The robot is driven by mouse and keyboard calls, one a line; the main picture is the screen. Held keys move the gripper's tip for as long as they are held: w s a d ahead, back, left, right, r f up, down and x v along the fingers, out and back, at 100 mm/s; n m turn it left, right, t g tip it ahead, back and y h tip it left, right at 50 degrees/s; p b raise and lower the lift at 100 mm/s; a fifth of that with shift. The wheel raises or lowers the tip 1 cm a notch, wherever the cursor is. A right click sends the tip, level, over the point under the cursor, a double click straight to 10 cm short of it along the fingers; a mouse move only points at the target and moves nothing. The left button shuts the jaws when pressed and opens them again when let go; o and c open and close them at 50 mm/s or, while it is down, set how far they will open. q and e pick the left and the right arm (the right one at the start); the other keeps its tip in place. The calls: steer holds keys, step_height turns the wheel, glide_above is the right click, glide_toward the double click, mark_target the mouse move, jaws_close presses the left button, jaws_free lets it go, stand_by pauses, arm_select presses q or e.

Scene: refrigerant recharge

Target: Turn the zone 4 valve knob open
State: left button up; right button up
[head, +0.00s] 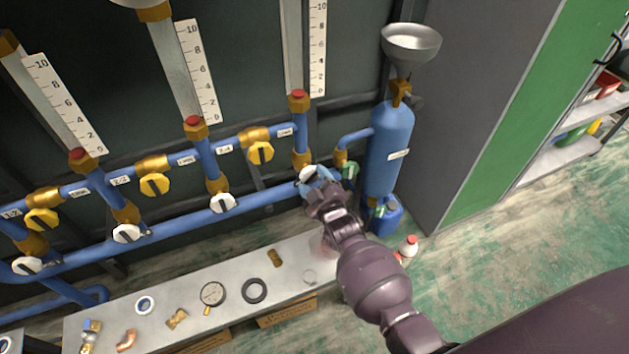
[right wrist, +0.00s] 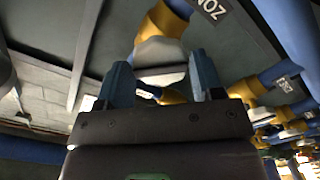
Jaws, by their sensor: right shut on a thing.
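A white valve knob (head: 307,174) sits on the rightmost vertical branch of the blue pipework, below a sight tube. My right gripper (head: 319,182) is at this knob and shut on it, partly hiding it. In the right wrist view, the white knob (right wrist: 160,52) shows between and just beyond the two blue fingertips (right wrist: 162,78), under a brass fitting. I cannot read a zone number at this knob. My left gripper is in neither view.
Other white knobs (head: 223,203) and yellow knobs (head: 260,153) line the pipes to the left. A low bench (head: 230,268) below holds loose fittings and a gauge.

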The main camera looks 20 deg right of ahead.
steer(key=n, duration=0.3)
steer(key=shift+w+r, duration=0.15)
steer(key=shift+r, duration=0.2)
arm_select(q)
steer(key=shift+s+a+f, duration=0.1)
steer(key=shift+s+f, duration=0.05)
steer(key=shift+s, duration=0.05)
arm_select(e)
steer(key=shift+r+n, duration=0.1)
steer(key=shift+n, duration=0.7)
steer(key=n, duration=0.3)
steer(key=shift+b, duration=0.3)
steer(key=o, duration=0.6)
steer(key=shift+n, duration=0.4)
steer(key=shift+c, duration=0.2)
steer(key=shift+o, duration=1.7)
steer(key=shift+d, duration=0.1)
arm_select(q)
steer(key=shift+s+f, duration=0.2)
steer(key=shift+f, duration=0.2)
arm_select(e)
steer(key=shift+f, duration=0.2)
